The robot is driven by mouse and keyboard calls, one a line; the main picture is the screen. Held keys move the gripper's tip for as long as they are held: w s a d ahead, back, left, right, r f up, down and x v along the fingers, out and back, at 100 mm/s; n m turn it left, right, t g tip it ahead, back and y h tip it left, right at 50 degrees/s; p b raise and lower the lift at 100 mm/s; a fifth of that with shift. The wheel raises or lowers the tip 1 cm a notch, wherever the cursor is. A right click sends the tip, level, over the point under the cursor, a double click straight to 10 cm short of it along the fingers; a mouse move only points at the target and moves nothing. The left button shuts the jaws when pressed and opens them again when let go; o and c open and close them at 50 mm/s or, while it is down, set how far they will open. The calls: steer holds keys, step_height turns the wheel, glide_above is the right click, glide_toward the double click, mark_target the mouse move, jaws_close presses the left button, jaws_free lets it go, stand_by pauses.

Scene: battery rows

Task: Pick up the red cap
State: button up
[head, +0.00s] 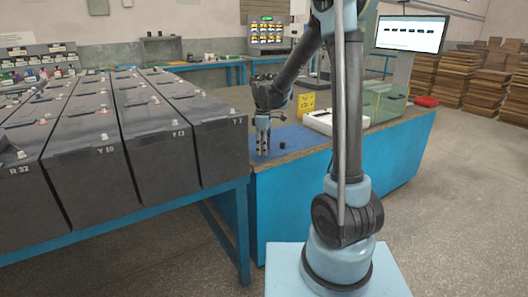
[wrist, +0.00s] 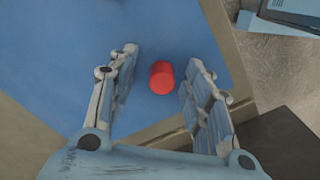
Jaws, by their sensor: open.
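The red cap (wrist: 161,78) is a small round cylinder standing on the blue mat (wrist: 175,30) in the wrist view. My gripper (wrist: 162,62) is open, with one finger to the left of the cap and one to the right. Neither finger appears to touch it. The gripper also shows in the head view (head: 263,150), pointing down low over the mat on the blue bench. I cannot make out the red cap in the head view; the gripper may hide it.
A small black piece (head: 282,146) lies on the mat right of my gripper. Battery rows (head: 150,118) stand close on the left. A yellow box (head: 306,103), a white device (head: 330,122), a green case (head: 384,100) and a red item (head: 427,101) sit farther right on the bench.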

steer(key=c, duration=0.8)
steer(key=shift+c, duration=0.2)
